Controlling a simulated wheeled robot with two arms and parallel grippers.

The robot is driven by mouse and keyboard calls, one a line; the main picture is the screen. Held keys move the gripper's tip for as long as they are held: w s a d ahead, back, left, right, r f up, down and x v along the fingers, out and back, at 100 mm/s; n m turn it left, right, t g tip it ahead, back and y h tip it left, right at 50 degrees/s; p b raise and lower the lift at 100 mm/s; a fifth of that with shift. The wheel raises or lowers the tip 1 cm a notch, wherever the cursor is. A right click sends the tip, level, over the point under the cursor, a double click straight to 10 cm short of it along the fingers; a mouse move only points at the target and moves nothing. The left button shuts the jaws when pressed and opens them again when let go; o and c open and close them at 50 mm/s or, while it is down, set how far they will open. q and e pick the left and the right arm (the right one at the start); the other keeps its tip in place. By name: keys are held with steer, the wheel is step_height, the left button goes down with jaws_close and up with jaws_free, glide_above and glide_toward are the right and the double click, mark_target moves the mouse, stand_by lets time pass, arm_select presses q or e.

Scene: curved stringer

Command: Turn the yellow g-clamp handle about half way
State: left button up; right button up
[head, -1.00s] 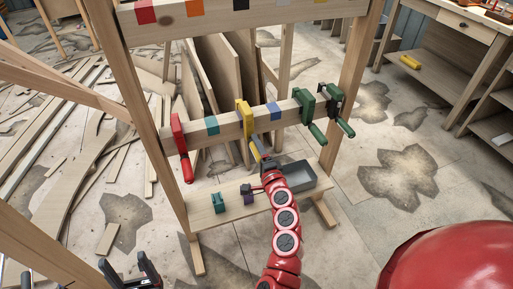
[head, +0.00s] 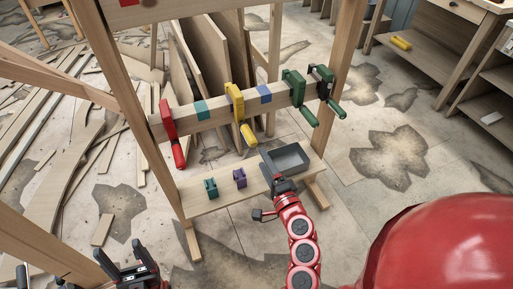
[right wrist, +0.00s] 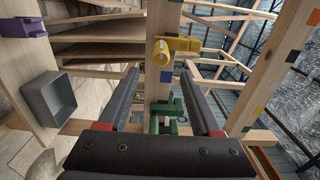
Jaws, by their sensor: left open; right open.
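The yellow g-clamp (head: 236,102) sits on the horizontal wooden beam, between a teal patch and a blue patch. Its yellow handle (head: 247,134) hangs below the beam, tilted down to the right. In the right wrist view the yellow clamp (right wrist: 183,46) is ahead, with its round handle end towards me. My right gripper (right wrist: 160,70) is open, with nothing between its fingers, and is apart from the handle. In the head view it is seen end-on by the grey tray, its fingers largely hidden. My left gripper (head: 126,260) is open and empty at the lower left.
A red clamp (head: 167,122) is left of the yellow one; two green clamps (head: 293,86) are right. The lower shelf (head: 205,205) holds a grey tray (head: 286,160), a teal clip (head: 211,188) and a purple clip (head: 240,178). Wooden posts flank the beam.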

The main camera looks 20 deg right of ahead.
steer(key=s, duration=0.3)
steer(key=shift+s, duration=0.35)
steer(key=shift+d, duration=0.1)
